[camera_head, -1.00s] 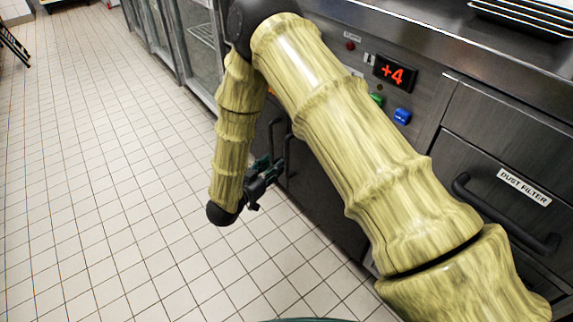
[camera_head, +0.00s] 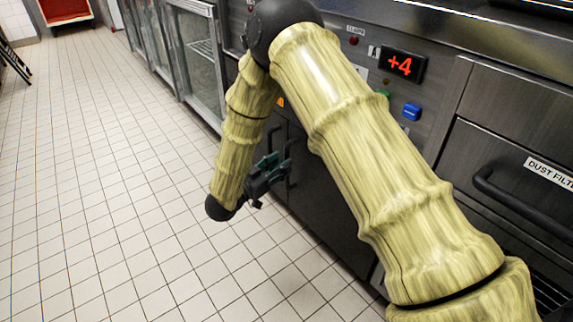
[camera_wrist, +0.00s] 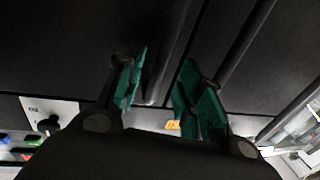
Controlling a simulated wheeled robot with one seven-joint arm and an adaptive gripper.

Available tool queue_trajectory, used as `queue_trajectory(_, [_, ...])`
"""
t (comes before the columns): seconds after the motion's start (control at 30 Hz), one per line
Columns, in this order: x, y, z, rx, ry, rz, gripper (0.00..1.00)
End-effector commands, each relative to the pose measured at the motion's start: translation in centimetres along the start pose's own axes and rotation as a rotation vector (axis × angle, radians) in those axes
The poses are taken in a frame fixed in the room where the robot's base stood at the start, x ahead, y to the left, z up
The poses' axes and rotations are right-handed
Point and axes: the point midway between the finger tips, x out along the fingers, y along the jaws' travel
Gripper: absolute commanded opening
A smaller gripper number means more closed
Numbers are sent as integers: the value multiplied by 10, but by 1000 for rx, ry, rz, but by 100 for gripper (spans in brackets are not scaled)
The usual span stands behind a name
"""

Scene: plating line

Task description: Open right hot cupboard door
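The hot cupboard has dark double doors low on the right in the head view, partly hidden by my arm. The right door (camera_head: 325,215) shows below my forearm. Two dark upright bar handles stand side by side at the door seam. My gripper (camera_head: 279,168) is beside them, its fingers towards the doors. In the wrist view my gripper (camera_wrist: 160,85) has its two green-padded fingers apart. The right door's handle (camera_wrist: 168,62) appears between the fingers in the picture; contact cannot be told. The left door's handle (camera_wrist: 245,42) lies right of the fingers.
Above the doors is a control panel with a red "+4" display (camera_head: 400,65) and a blue button (camera_head: 412,112). A dust filter drawer handle (camera_head: 520,208) is at the right. Glass-doored cabinets (camera_head: 200,58) stand beyond. The tiled floor (camera_head: 110,190) at left is clear.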

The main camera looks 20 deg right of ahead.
Motion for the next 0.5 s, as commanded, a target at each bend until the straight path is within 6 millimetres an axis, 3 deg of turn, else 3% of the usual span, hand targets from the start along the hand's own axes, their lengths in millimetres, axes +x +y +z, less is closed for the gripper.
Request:
queue_trajectory(0.2, [27, 0, 2, 2, 0, 1, 37])
queue_trajectory(0.5, [38, 0, 0, -1, -1, 0, 37])
